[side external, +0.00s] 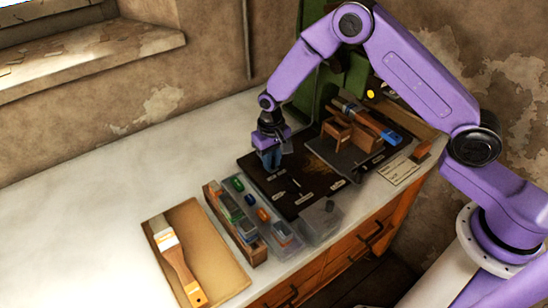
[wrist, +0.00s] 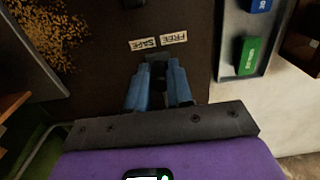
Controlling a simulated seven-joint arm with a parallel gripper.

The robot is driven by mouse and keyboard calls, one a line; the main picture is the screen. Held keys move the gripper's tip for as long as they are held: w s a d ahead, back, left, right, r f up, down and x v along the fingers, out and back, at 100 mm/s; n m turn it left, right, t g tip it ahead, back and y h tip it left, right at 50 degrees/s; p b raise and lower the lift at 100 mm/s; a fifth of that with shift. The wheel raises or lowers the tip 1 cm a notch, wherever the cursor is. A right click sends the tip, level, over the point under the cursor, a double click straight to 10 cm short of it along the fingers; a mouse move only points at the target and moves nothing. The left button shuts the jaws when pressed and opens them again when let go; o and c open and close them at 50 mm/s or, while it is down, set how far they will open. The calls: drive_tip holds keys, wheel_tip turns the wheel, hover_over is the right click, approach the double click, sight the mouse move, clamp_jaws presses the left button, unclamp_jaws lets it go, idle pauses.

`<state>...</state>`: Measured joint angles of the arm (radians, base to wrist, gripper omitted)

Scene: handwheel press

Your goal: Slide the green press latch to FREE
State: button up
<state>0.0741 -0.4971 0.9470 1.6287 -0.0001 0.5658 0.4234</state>
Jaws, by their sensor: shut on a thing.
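My gripper (wrist: 158,80) points down at the dark base board (wrist: 105,75), its blue fingers closed around a small dark piece (wrist: 157,58) that looks like the latch's knob. Its colour is too shaded to tell as green, and the fingers hide most of it. Just beyond the fingertips lie two white labels, SAFE (wrist: 143,43) on the left and FREE (wrist: 173,37) on the right. The piece sits near the gap between the labels; I cannot tell which setting it is at. In the side external view, my gripper (side external: 271,160) is low at the board's back left, beside the green press (side external: 348,78).
A brush (side external: 176,258) lies on a tan board further left. Wooden parts (side external: 352,122) stand on the board's right. The white bench (side external: 110,190) is clear at left.

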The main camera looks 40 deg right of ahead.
drive_tip(key=shift+a, duration=0.9)
drive_tip(key=o, duration=1.5)
drive_tip(key=shift+c, duration=0.2)
wheel_tip(320, 180, up, 8)
